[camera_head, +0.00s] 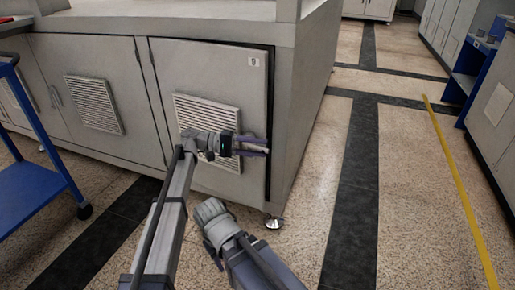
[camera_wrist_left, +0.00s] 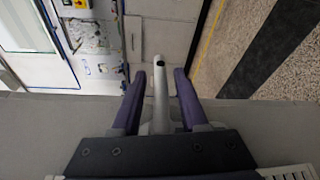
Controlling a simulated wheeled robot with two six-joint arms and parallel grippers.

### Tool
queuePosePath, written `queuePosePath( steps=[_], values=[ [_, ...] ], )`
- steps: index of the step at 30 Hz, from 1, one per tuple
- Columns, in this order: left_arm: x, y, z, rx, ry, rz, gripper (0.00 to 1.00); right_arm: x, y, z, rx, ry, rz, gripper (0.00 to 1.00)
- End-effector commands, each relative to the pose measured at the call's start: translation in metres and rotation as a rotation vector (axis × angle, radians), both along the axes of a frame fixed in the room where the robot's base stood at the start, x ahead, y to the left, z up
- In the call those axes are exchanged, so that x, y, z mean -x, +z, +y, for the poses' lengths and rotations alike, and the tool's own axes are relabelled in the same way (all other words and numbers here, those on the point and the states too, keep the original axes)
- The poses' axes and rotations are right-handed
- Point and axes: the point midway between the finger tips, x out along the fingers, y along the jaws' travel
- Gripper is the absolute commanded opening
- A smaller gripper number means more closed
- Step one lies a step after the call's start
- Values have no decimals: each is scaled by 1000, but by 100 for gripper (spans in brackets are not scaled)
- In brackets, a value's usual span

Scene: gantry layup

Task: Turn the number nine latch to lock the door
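The grey cabinet door (camera_head: 222,72) carries a small label reading 9 near its top right corner. A dark gap shows along its top and right edges; I cannot tell whether it is fully closed. My left gripper (camera_head: 266,146) is at the door's right edge, around mid-height, with its fingers pointing right. In the left wrist view, the pale latch handle (camera_wrist_left: 159,88) lies between the two purple fingers of my left gripper (camera_wrist_left: 160,75). The fingers are open, with a gap on each side of the handle.
Vented grey doors (camera_head: 93,104) continue to the left. A blue cart (camera_head: 35,195) stands at the left edge. Open speckled floor (camera_head: 415,190) with dark strips and a yellow line (camera_head: 462,190) lies right of the cabinet. More cabinets stand at the far right.

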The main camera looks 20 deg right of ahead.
Motion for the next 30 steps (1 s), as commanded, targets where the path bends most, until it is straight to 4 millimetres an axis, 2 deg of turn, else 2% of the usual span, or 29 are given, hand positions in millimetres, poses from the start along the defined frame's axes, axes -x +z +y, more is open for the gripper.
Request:
queuePosePath(
  steps=[10,21,25,30],
  values=[
    [-2,0,3,0,0,-1,50,0,0,0,0,0,0,50],
    [-25,4,54,0,1,0,50,0,5,0,0,0,0,50],
    [-30,5,66,0,1,0,50,0,5,0,0,0,0,50],
    [-31,5,71,-1,-1,0,50,0,5,0,0,0,0,50]
  ],
)
